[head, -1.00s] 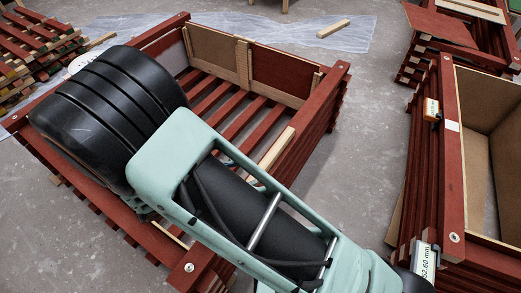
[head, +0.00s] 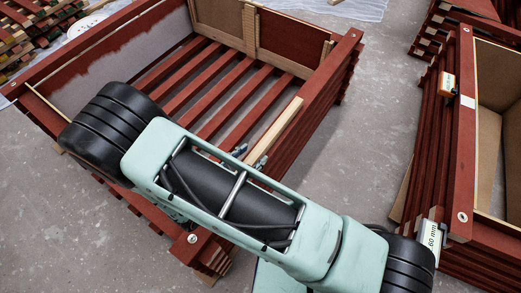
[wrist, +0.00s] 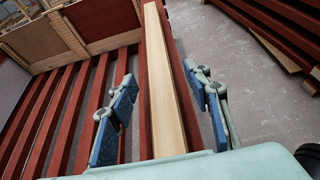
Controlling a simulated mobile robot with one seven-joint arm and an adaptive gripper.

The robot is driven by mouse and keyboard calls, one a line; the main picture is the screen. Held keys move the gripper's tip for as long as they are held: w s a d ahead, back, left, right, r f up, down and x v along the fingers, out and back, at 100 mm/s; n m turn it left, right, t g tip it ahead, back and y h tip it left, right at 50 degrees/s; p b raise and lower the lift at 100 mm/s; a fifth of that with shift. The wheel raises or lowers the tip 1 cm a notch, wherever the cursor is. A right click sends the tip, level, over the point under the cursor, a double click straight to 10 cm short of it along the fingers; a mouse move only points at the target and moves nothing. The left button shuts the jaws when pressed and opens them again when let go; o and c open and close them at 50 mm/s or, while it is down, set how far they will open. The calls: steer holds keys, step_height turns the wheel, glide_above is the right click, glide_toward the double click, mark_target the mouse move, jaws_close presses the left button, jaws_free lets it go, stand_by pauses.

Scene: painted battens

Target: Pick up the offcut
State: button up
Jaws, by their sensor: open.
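The offcut, a long pale bare-wood strip (head: 278,132), lies along the top of the right wall of a red slatted crate (head: 340,68). In the wrist view the strip (wrist: 165,90) runs away from me between the two blue-padded fingers. My gripper (wrist: 163,112) is open, with one finger on each side of the strip and a visible gap to both. In the head view only the fingertips of my gripper (head: 251,156) show, near the strip's near end. My arm hides that end.
Stacked painted battens (head: 35,30) lie at the upper left. Grey floor is free between the crates.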

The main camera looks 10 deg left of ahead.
mark_target(260, 147)
steer(key=b+x, duration=0.1)
steer(key=x, duration=0.3)
steer(key=shift+w+f, duration=0.15)
steer(key=shift+w, duration=0.1)
jaws_close()
